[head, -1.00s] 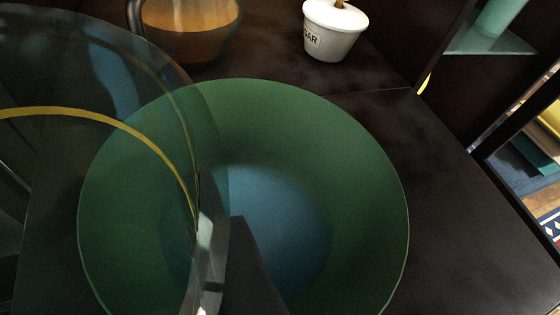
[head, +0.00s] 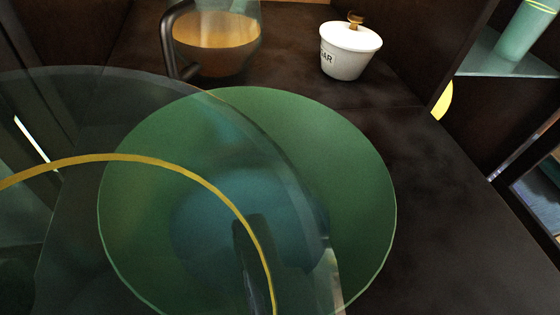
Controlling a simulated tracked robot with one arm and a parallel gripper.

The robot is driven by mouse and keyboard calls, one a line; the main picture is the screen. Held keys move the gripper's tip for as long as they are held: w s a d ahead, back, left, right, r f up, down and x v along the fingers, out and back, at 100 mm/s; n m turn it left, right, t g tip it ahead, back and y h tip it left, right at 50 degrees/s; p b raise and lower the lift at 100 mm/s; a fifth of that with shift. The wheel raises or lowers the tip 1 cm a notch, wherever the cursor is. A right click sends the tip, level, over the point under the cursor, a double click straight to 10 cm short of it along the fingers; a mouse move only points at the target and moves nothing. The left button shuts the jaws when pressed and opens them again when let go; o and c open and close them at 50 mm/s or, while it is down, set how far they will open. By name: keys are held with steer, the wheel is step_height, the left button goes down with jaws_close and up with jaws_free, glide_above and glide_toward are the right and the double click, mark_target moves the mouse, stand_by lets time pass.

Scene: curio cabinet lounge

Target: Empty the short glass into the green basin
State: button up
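The short glass (head: 100,110) is a large clear vessel with a yellow band, very close to the camera at the left and bottom. The green basin (head: 365,195) stands behind and below it on the dark surface, partly seen through the glass. A bluish round patch shows in the basin's middle; I cannot tell whether it is liquid or the basin's floor. My gripper (head: 290,270) shows partly at the bottom, with a dark finger seen through the glass, and it appears shut on the glass. The glass is over the basin's left and middle. Its contents cannot be made out.
A jug with amber liquid (head: 215,45) stands behind the basin. A white lidded sugar pot (head: 350,50) is right of it. A glass shelf (head: 480,65) with a pale green vessel (head: 527,30) is at the upper right. The dark surface right of the basin is clear.

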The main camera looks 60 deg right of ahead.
steer(key=s+a+b, duration=0.1)
steer(key=s+b, duration=0.2)
steer(key=s, duration=0.3)
steer(key=shift+s, duration=0.3)
stand_by(0.8)
steer(key=shift+s+f+b, duration=0.1)
steer(key=shift+s+b, duration=0.05)
steer(key=shift+b, duration=0.35)
steer(key=shift+s+a+b, duration=0.15)
steer(key=shift+s+b, duration=1.1)
steer(key=shift+b, duration=1.75)
